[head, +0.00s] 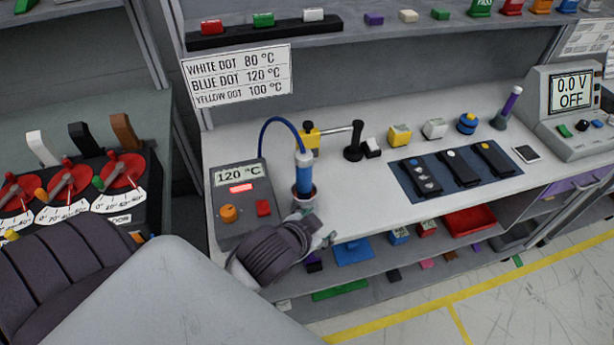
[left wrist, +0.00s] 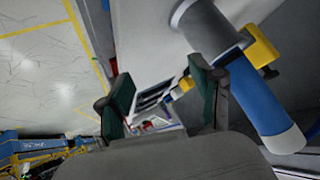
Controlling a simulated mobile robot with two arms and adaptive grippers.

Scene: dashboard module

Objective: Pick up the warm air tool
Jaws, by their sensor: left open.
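The warm air tool (head: 304,172) is a blue cylinder standing upright in a dark round holder (head: 304,197) beside its grey control station (head: 240,200). A blue hose (head: 272,125) arches from its top toward the station, whose display reads 120 °C. My left gripper (head: 322,232) is just in front of and below the tool, at the bench's front edge. In the left wrist view, the two green-padded fingers of my left gripper (left wrist: 163,95) are apart with nothing between them. The blue tool (left wrist: 258,110) is right of the fingers, outside them. My right gripper is not in view.
A black stand (head: 353,150) with a horizontal arm is right of the tool. A blue mat (head: 425,190) with several dark modules lies further right. A meter (head: 570,100) reads 0.0 V OFF. A sign (head: 238,75) lists dot temperatures. A lower shelf holds small parts.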

